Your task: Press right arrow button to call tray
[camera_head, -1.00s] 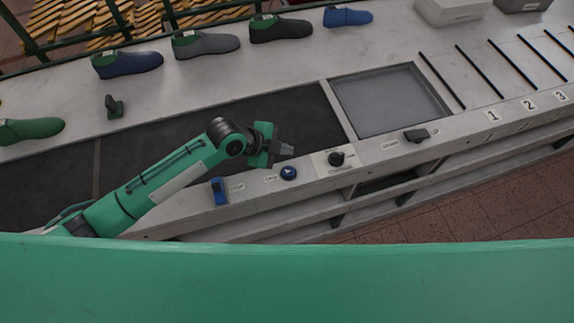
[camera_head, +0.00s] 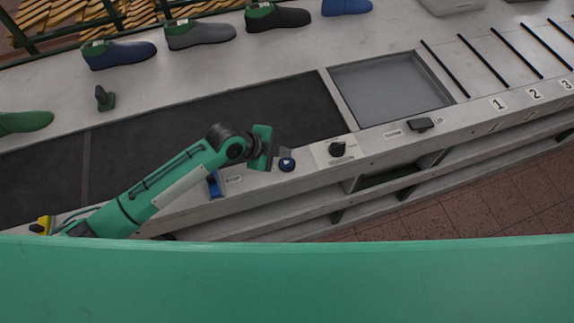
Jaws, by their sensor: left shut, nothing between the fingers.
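The round blue button with a white arrow (camera_head: 287,164) sits on the pale front edge of the conveyor table. My left gripper (camera_head: 281,154) is shut and empty, just above and beside the button. Its fingertips overlap the button's upper left edge in the picture; I cannot tell whether they touch it. The gripper's green body hides part of the panel left of the button. My right gripper is not in view.
A blue switch (camera_head: 215,184) stands left of the button, and a black knob (camera_head: 337,149) on a white plate stands right of it. A dark lever (camera_head: 421,124) is further right. The dark belt (camera_head: 180,125) is empty. Several shoes line the back.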

